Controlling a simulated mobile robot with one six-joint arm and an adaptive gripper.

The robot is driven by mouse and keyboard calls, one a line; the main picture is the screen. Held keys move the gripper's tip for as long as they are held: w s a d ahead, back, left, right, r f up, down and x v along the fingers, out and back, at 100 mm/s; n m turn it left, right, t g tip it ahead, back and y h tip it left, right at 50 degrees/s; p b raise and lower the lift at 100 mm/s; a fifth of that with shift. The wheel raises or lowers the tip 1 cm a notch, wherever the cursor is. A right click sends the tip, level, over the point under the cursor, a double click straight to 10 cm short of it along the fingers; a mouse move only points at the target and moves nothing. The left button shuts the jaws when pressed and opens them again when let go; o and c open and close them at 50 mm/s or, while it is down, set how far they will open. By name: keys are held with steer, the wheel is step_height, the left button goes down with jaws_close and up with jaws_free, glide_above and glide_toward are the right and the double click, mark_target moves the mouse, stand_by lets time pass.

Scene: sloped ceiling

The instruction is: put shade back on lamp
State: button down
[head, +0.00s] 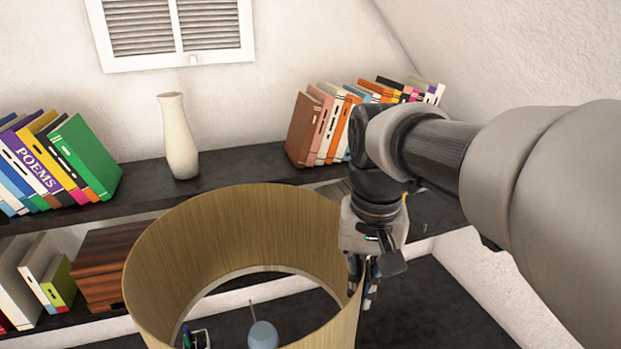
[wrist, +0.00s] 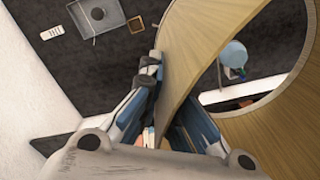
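The lampshade (head: 190,240) is a wide, open-ended drum with a wood-grain look, in the lower middle of the head view. My gripper (head: 362,278) is at its right rim. In the wrist view the fingers of my gripper (wrist: 168,100) lie on both sides of the shade's wall (wrist: 190,62) and look closed on it. A pale blue bulb (head: 262,335) shows through the shade's opening; the bulb (wrist: 232,54) also shows in the wrist view. The rest of the lamp is mostly hidden, and I cannot tell whether the shade touches it.
A dark shelf (head: 235,168) behind carries a white vase (head: 178,137), leaning books (head: 62,160) at left and more books (head: 325,120) at right. A brown wooden box (head: 105,262) stands lower left. A grey tray (wrist: 97,16) and a white remote (wrist: 52,32) lie on the dark surface below.

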steer(key=shift+f+b, duration=3.9)
steer(key=shift+f, duration=1.65)
steer(key=c, duration=2.3)
jaws_free()
steer(key=o, duration=0.6)
step_height(320, 180, up, 12)
steer(key=shift+d, duration=0.15)
